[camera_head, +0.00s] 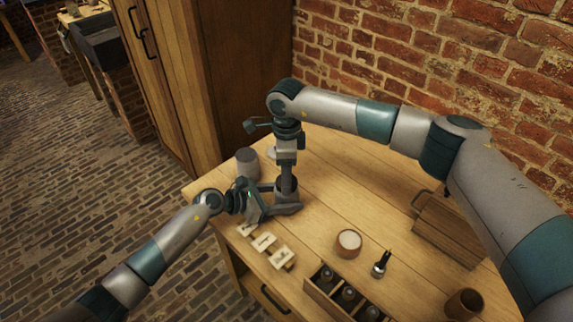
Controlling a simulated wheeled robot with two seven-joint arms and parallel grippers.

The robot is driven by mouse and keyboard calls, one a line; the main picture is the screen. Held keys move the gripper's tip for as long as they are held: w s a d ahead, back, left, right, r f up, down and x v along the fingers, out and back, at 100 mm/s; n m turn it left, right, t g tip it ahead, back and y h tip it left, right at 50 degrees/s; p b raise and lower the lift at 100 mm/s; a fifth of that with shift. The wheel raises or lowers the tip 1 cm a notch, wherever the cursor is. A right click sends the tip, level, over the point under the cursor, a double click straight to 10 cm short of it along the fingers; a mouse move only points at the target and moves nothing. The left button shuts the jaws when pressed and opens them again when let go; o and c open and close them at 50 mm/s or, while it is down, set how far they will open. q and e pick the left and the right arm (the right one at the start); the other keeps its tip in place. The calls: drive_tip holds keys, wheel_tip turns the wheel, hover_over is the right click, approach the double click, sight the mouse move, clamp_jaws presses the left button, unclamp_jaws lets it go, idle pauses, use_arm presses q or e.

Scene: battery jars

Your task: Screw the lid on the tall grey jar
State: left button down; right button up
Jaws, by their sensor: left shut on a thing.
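My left gripper (286,204) reaches in from the left, low over the table's left part. It is shut on a dark grey round thing (287,190), probably a jar, mostly hidden by the fingers. My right gripper (287,175) points straight down directly above that thing. Its fingers are small and dark, and I cannot tell whether they are open or shut, or whether they hold a lid. A plain grey cylinder (247,161) stands upright behind the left gripper, at the table's far left edge. I cannot tell which of the two is the tall grey jar.
A round white-topped pot (348,241), a small dark tool (380,264), a divided wooden box (318,292), a brown cup (464,303) and a handled wooden crate (446,231) stand to the right. The table's middle is clear.

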drive_tip(key=shift+f, duration=0.5)
drive_tip(key=c, duration=1.1)
drive_tip(key=o, duration=1.3)
drive_tip(key=shift+c, duration=0.2)
drive_tip(key=shift+r, duration=0.1)
wheel_tip(320, 180, up, 12)
